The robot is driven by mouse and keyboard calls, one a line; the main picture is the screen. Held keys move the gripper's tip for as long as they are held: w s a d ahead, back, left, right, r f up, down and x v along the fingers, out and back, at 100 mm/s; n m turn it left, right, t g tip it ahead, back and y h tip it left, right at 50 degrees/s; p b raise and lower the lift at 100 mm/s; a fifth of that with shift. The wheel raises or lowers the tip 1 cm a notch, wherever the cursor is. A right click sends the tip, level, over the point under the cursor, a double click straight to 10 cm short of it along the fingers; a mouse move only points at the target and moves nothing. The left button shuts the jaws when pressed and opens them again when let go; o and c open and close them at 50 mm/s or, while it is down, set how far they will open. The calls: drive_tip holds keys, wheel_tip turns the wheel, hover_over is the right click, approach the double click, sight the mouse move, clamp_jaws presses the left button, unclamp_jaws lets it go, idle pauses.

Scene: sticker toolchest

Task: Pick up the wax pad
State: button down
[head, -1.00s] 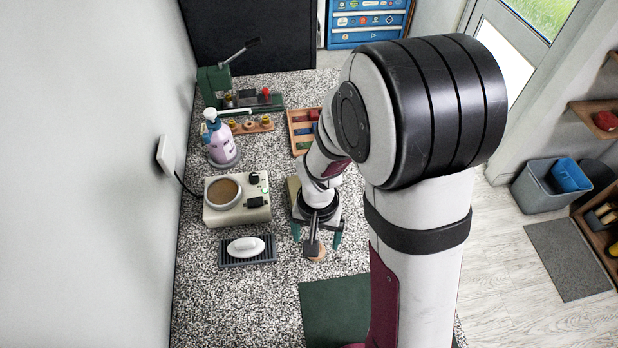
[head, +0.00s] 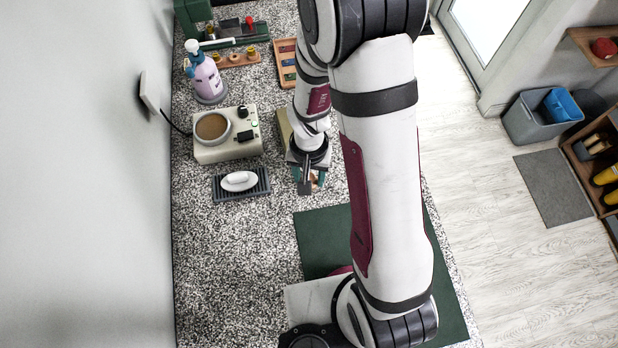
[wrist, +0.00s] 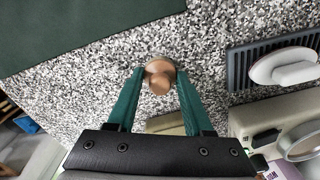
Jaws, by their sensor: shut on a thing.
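A small round tan piece with a knob on top (wrist: 160,74), which may be the wax pad, is between the fingertips of my gripper (wrist: 159,73) in the wrist view. Both green fingers touch its sides. In the head view my gripper (head: 309,178) is low over the speckled counter, and my wrist hides most of the piece. I cannot tell whether it is clear of the counter. A white oval pad with a raised grip (head: 238,181) lies on a dark ribbed tray (head: 257,193) left of my gripper; it also shows in the wrist view (wrist: 283,66).
A cream warmer (head: 225,152) with a brown-filled round pot stands behind the ribbed tray, with a pump bottle (head: 206,80) farther back. A beige block (head: 283,128) is close behind my gripper. A green mat (head: 315,235) lies in front. Bare counter is at front left.

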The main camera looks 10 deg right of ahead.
sight(314, 176)
drive_tip(key=r, duration=0.2)
drive_tip(key=d+r, duration=0.1)
drive_tip(key=r, duration=0.1)
drive_tip(key=shift+s+r, duration=0.1)
drive_tip(key=shift+r, duration=0.3)
drive_tip(key=s+d+r, duration=0.4)
drive_tip(key=d+r, duration=0.2)
drive_tip(key=d, duration=0.3)
drive_tip(key=shift+s+d+r, duration=0.15)
drive_tip(key=shift+s+d, duration=0.1)
drive_tip(key=shift+d, duration=0.15)
drive_tip(key=c, duration=1)
unclamp_jaws()
drive_tip(key=shift+c, duration=0.2)
drive_tip(key=c, duration=0.5)
